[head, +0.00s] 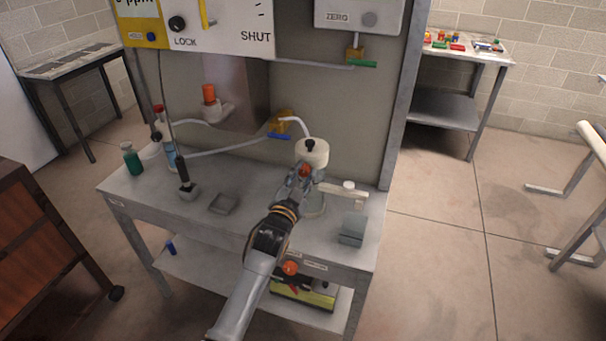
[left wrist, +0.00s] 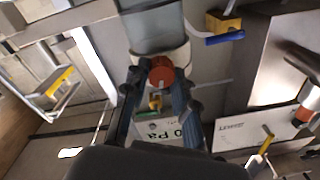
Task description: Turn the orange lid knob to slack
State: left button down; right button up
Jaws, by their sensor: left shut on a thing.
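The orange lid knob (head: 305,170) is on the front of the white-lidded clear vessel (head: 313,152) at the bench's right half. My left gripper (head: 302,177) reaches it from the front and is shut on it. In the left wrist view the knob (left wrist: 161,72) sits between my two fingers, against the white rim of the vessel (left wrist: 158,32). The fingers hide the knob's sides, so its turn angle cannot be told. My right gripper is not in view.
The grey bench (head: 150,195) holds a green bottle (head: 132,158), a small tray (head: 223,204) and a grey block (head: 352,229). An orange-capped fitting (head: 209,94) and a blue-handled brass valve (head: 281,124) are behind.

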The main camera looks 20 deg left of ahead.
pick_arm(q)
jog(key=shift+f, duration=0.1)
jog(key=c, duration=1.1)
grip_release()
jog(key=shift+o, duration=0.2)
jog(key=s, duration=1.2)
jog(key=shift+a+f, duration=0.15)
jog(key=shift+f, duration=0.1)
